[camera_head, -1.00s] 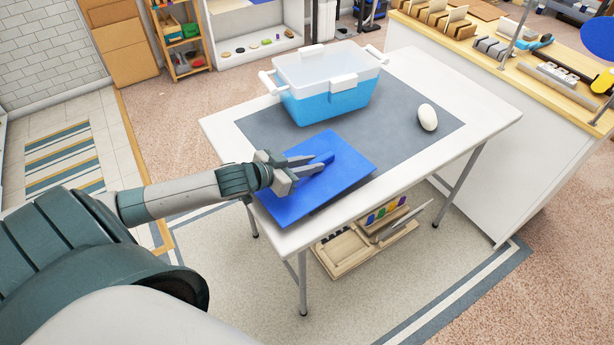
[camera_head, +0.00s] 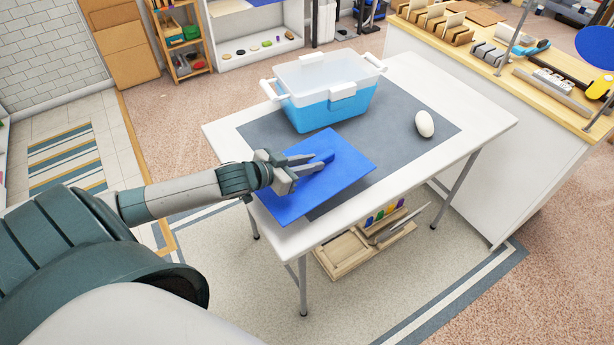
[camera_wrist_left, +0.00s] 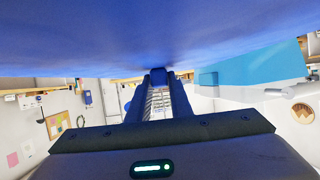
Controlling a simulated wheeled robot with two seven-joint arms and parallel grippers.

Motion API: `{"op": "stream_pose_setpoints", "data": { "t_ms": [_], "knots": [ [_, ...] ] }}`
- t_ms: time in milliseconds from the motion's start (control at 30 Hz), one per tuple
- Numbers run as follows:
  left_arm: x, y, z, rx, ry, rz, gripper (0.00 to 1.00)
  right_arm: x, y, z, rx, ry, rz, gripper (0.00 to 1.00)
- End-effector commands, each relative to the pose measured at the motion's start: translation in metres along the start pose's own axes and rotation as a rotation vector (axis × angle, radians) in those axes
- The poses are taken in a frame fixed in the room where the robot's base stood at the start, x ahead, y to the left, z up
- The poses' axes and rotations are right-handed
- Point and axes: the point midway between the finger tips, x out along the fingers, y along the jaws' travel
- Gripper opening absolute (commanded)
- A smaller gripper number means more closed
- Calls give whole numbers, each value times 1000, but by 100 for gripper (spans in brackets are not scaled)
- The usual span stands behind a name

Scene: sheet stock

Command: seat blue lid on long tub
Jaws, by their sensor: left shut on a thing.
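The blue lid (camera_head: 335,178) is a flat rectangular sheet with a raised blue handle near its middle. My left gripper (camera_head: 308,162) is shut on that handle. The lid hangs a little above the near left part of the table, with a shadow beside it. In the left wrist view the lid (camera_wrist_left: 150,35) fills the top, and the handle lies between the fingertips (camera_wrist_left: 158,76). The long tub (camera_head: 325,109) stands behind the lid, light blue below with a pale translucent upper part and white handles. Its light blue side also shows in the left wrist view (camera_wrist_left: 255,66). My right gripper is out of view.
The white table (camera_head: 480,125) carries a grey mat (camera_head: 395,145). A white egg-shaped object (camera_head: 424,124) lies on the mat to the right. The mat between tub and egg is clear. A wooden tray (camera_head: 345,255) is low under the table. A counter (camera_head: 540,150) stands at the right.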

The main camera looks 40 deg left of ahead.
Motion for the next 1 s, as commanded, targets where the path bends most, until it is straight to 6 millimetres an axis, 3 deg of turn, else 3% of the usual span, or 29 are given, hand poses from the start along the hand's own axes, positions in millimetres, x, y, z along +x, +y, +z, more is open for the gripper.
{"op": "stream_pose_setpoints", "data": {
  "t_ms": [233, 733, 867, 1000],
  "knots": [
    [-4, 0, -10, -1, 0, 0, 0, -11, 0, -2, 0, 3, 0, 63],
    [-3, 3, -10, -2, 1, 0, 0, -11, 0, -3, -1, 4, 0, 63],
    [0, 16, -10, -7, 2, -4, 0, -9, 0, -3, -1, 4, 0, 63],
    [6, 46, -14, -16, 6, -17, 0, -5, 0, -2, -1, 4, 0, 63]
  ]
}}
